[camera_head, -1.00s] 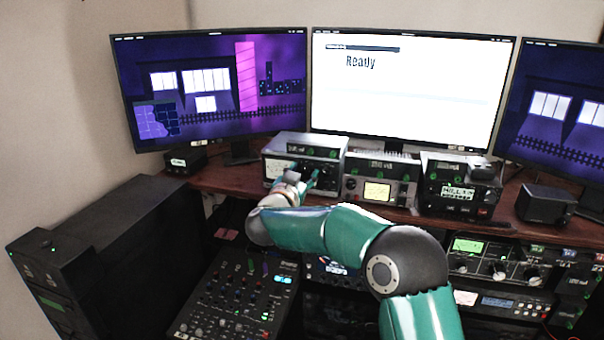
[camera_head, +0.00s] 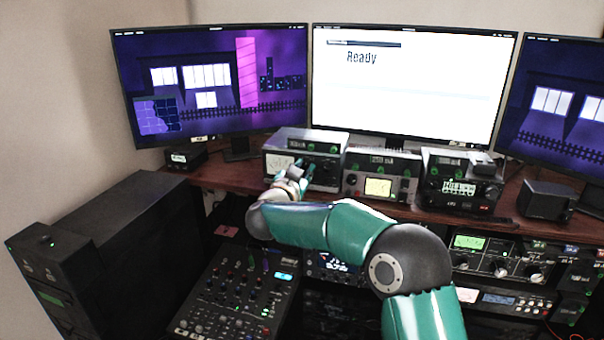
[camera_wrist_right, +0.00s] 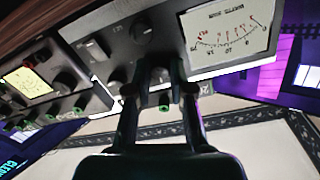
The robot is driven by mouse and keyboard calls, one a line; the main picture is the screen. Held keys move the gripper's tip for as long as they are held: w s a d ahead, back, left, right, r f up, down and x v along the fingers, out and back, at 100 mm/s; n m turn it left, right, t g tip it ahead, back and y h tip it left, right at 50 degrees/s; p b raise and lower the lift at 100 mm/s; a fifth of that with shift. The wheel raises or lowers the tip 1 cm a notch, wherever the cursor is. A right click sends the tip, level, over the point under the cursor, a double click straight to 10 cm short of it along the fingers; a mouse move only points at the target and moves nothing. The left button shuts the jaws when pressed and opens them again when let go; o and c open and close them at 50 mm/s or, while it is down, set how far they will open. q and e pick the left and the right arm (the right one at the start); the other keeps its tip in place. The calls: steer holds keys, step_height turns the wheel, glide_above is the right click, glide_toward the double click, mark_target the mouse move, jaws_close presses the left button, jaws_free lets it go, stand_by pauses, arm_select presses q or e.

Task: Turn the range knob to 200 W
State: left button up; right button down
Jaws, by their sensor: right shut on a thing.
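The tuner box (camera_head: 322,141) stands on the shelf below the middle and left screens. Its lit needle meter (camera_wrist_right: 226,27) fills the upper right of the right wrist view, where the scene appears upside down. My right gripper (camera_head: 305,171) is at the tuner's front, right of the meter in the head view. In the right wrist view my gripper (camera_wrist_right: 160,80) is shut on a dark knob, mostly hidden between the fingers. Another round knob (camera_wrist_right: 141,32) and a light switch (camera_wrist_right: 97,50) sit beside it. The range markings and the knob's setting are not readable. My left gripper is not in view.
A radio with a yellow display (camera_head: 378,188) stands close to the tuner's right, and a black radio (camera_head: 458,188) beyond it. A mixer (camera_head: 238,292) lies below on the left. My right arm crosses in front of the lower rack.

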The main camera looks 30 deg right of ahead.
steer(key=m+b, duration=0.2)
steer(key=m, duration=0.1)
steer(key=shift+f+m, duration=0.1)
steer(key=shift+m, duration=0.3)
steer(key=shift+m+b, duration=0.95)
steer(key=shift+m, duration=0.35)
steer(key=c, duration=1)
jaws_free()
steer(key=shift+d, duration=0.1)
steer(key=shift+s+a+r, duration=0.2)
steer(key=shift+s+a, duration=0.1)
steer(key=shift+a, duration=0.2)
steer(key=v, duration=1.1)
steer(key=shift+d, duration=0.1)
